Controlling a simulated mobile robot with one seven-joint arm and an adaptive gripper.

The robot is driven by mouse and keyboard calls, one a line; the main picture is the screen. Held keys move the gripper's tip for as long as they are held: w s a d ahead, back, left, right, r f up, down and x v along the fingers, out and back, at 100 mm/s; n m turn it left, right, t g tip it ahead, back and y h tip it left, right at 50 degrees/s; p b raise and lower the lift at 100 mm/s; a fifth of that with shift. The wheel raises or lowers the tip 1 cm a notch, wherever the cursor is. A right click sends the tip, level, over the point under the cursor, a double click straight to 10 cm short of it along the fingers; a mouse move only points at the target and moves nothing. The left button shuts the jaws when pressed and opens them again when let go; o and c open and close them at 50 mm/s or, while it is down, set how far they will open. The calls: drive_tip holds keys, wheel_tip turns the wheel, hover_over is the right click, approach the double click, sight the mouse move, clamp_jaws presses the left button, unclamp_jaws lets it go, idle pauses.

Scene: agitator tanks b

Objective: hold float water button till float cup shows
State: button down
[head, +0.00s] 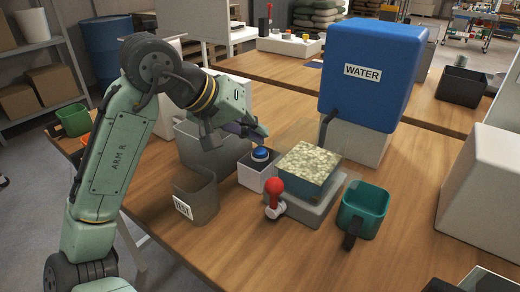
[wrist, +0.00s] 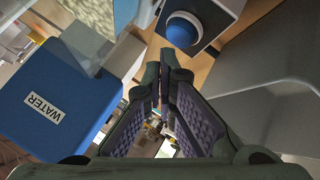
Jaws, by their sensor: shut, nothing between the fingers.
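A blue push button (head: 261,153) sits on a small white box (head: 253,172) in the middle of the table. The button also shows in the wrist view (wrist: 182,31). My gripper (head: 261,132) is shut and empty, its tips just above the button with a small gap apparent. In the wrist view, the fingertips (wrist: 164,68) meet below the button. A blue tank marked WATER (head: 368,85) stands on a white block behind. A square vessel with a speckled top (head: 309,162) sits right of the button on a grey base. I cannot make out a float cup.
A red-knobbed lever (head: 274,188) stands at the grey base's front. A teal cup with a dark handle (head: 368,207) is at right. A labelled grey bin (head: 200,206) and a larger grey bin (head: 208,158) stand left of the button. The front table area is clear.

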sight(257, 149)
idle(0.4)
drive_tip(key=shift+f, duration=0.45)
drive_tip(key=shift+f+b, duration=0.3)
drive_tip(key=shift+f, duration=0.2)
idle(0.5)
drive_tip(key=shift+r, duration=0.1)
idle(1.5)
drive_tip(key=shift+r+p, duration=0.85)
drive_tip(key=shift+p, duration=0.1)
wheel_tip(257, 149, up, 5)
drive_tip(key=p, duration=0.5)
